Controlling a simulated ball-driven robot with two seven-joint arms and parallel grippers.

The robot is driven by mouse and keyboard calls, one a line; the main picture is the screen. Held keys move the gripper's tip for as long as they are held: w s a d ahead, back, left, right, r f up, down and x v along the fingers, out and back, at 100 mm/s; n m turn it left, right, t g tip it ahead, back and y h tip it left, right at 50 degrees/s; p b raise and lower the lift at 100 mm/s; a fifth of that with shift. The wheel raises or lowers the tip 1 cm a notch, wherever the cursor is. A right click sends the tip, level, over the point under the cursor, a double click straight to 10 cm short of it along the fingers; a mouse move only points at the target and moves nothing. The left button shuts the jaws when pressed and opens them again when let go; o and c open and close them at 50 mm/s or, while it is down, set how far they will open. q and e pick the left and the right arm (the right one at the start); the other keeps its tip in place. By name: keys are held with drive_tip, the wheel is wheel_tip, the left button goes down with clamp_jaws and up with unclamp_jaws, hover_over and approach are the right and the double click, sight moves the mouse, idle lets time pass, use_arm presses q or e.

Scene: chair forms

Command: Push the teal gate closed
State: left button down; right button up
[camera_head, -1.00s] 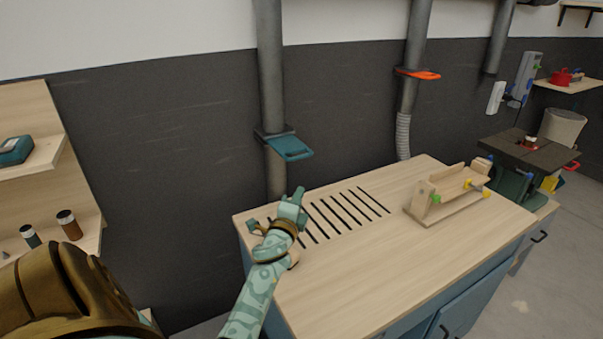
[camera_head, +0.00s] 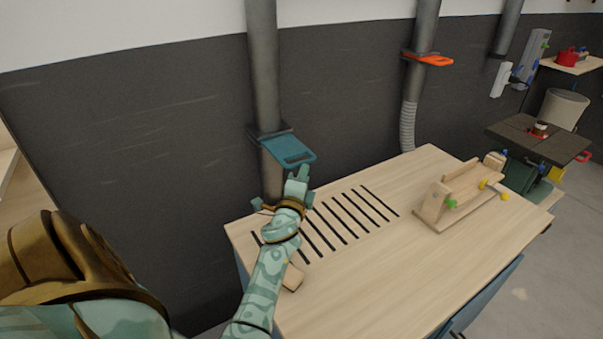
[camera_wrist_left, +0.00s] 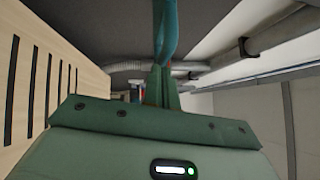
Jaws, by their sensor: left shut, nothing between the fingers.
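The teal gate (camera_head: 290,148) is a flat plate with a slot near its outer end. It sticks out from a collar on the grey vertical pipe, above the back left of the workbench. My left gripper (camera_head: 302,172) is shut and empty, with its fingertips just below the gate's outer end. In the left wrist view the shut fingers (camera_wrist_left: 160,88) point at a teal part (camera_wrist_left: 166,30), which looks like the gate. I cannot tell whether they touch. My right gripper is not in view.
The workbench (camera_head: 400,235) has dark slots below my left arm and a wooden jig (camera_head: 460,190) on its right. An orange gate (camera_head: 428,59) sits on another pipe. A dark wall stands behind the pipes. A machine table (camera_head: 540,137) is at far right.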

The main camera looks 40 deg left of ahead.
sight(288, 158)
use_arm(q)
drive_tip(key=a, duration=0.2)
drive_tip(key=w+a, duration=0.1)
drive_tip(key=a, duration=0.1)
drive_tip(key=w+a+b, duration=0.1)
drive_tip(key=a, duration=0.2)
drive_tip(key=shift+w+a, duration=0.1)
drive_tip(key=shift+w, duration=0.05)
drive_tip(key=shift+w+a, duration=0.1)
drive_tip(key=shift+a, duration=0.3)
drive_tip(key=shift+r, duration=0.2)
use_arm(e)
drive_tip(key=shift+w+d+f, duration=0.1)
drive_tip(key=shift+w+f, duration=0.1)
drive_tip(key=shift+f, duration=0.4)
use_arm(q)
drive_tip(key=shift+f, duration=0.1)
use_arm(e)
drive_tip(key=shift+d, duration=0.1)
